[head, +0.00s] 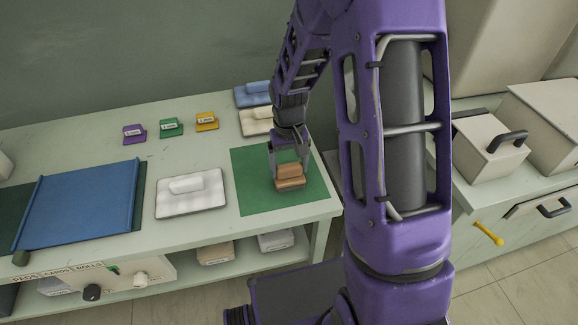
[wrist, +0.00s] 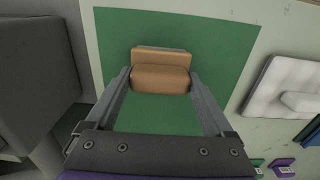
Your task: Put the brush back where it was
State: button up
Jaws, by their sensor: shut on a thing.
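The brush (head: 290,176) is a tan-brown block with a raised grip, at the green mat (head: 251,196) on the right end of the table. My gripper (head: 288,168) points down over the mat and is shut on the brush. In the wrist view the brush (wrist: 161,75) sits between the two grey fingers of my gripper (wrist: 160,85), with green mat around it. I cannot tell whether the brush's underside touches the mat.
A white padded block (head: 191,194) lies left of the mat. A blue sheet (head: 80,205) lies farther left. Purple (head: 134,134), green (head: 171,127) and yellow (head: 207,121) labelled holders stand behind. Blue (head: 253,94) and cream (head: 256,121) blocks lie at the back.

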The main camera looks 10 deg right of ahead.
aim_at(289, 165)
jog(key=o, duration=1)
jog(key=shift+f, duration=0.1)
jog(key=shift+o, duration=0.2)
notch_tip(289, 165, up, 12)
jog(key=p, duration=0.1)
jog(key=shift+r, duration=0.2)
